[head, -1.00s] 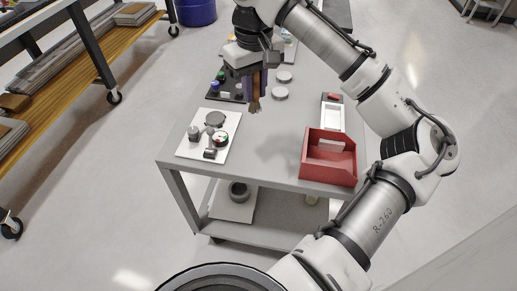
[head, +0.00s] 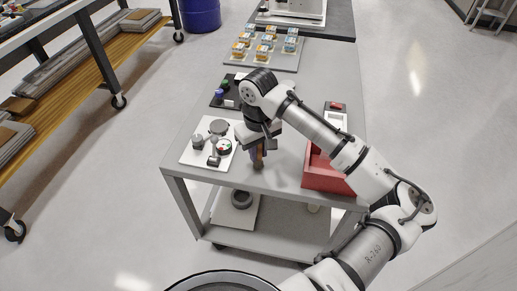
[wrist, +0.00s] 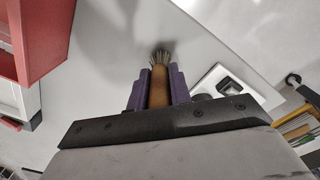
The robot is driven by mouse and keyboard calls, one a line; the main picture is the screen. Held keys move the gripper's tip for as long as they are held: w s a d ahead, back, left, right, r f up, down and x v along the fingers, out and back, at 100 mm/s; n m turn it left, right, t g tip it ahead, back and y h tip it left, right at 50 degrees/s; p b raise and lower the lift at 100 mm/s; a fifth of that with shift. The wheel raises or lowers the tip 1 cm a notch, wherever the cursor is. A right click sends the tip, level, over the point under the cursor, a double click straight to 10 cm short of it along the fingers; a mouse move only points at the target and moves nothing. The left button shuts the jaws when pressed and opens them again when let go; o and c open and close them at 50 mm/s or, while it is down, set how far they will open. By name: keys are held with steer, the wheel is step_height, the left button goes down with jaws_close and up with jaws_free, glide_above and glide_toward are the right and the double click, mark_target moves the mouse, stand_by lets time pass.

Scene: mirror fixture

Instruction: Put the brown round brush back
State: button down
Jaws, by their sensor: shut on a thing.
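The brown round brush (wrist: 158,88) is held upright between the purple fingers of my gripper (wrist: 158,90), with its bristles pointing away from the wrist. In the head view the brush (head: 258,163) hangs below my gripper (head: 258,153), over the front part of the grey table. I cannot tell whether its bristles touch the tabletop. The red open box (head: 325,178) stands to the right of the gripper; it also shows at upper left in the wrist view (wrist: 38,40). My arm hides part of the box.
A white plate (head: 190,155) with a gauge and round fittings lies left of the gripper. A black mat (head: 219,100) with small items lies behind it. A white holder (head: 336,121) is at right.

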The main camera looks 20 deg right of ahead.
steer(key=shift+f, duration=0.1)
steer(key=shift+f, duration=0.1)
steer(key=c, duration=1.3)
jaws_free()
step_height(320, 180, up, 12)
steer(key=shift+r+b, duration=0.2)
steer(key=shift+b, duration=0.55)
